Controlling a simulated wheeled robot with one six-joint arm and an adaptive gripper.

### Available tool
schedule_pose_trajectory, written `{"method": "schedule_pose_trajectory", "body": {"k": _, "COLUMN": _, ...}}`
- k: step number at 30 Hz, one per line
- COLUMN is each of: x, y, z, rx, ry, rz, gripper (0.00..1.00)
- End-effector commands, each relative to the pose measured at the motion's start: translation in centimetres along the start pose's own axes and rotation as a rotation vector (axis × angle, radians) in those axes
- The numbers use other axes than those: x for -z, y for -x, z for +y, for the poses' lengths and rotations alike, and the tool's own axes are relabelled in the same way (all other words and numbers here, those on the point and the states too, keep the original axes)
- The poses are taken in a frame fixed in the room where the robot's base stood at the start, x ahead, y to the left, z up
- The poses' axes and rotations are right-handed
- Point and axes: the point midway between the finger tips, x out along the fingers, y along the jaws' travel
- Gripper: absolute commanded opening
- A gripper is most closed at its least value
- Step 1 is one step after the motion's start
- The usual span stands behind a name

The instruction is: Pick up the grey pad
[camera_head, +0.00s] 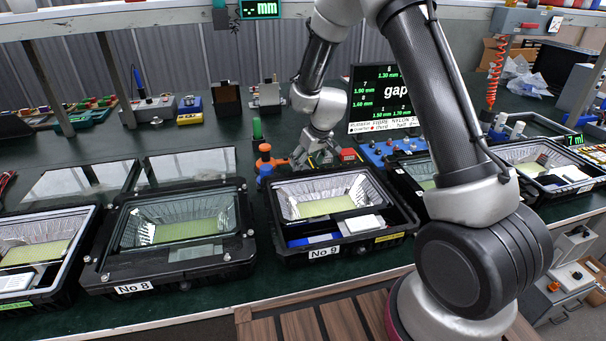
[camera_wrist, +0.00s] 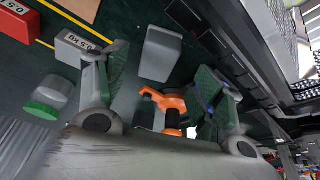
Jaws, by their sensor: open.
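My gripper (camera_head: 320,152) hangs low over the green bench, behind the floodlight housing marked No 9. In the wrist view my gripper (camera_wrist: 156,72) is open, its two fingers wide apart with nothing held. A plain grey block (camera_wrist: 161,53), which looks like the grey pad, lies on the bench beyond the fingertips, between them in the picture and apart from both. I cannot make it out in the head view, where my gripper and arm cover that area. An orange tool (camera_wrist: 165,102) also shows between the fingers, partly hidden by my gripper body.
Housing No 9 (camera_head: 286,234) stands in front of my gripper, with No 8 (camera_head: 100,277) to its left. A sign (camera_head: 357,127) stands behind.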

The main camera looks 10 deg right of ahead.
Motion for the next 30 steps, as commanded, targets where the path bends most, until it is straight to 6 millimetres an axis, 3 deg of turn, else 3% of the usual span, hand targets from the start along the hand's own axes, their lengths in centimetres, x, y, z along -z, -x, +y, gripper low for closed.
{"method": "schedule_pose_trajectory", "body": {"k": 10, "x": 0.5, "y": -4.9, "z": 0.3, "rx": 0.001, "ry": 0.0, "rz": -0.001, "gripper": 0.68}}
{"method": "schedule_pose_trajectory", "body": {"k": 19, "x": 0.6, "y": -5.4, "z": 0.2, "rx": 0.0, "ry": -0.001, "rz": 0.002, "gripper": 0.68}}
{"method": "schedule_pose_trajectory", "body": {"k": 27, "x": 0.6, "y": -5.4, "z": 0.2, "rx": 0.0, "ry": -0.001, "rz": 0.001, "gripper": 0.19}}
{"method": "schedule_pose_trajectory", "body": {"k": 30, "x": 0.6, "y": -5.4, "z": 0.2, "rx": 0.0, "ry": -0.001, "rz": 0.001, "gripper": 0.14}}
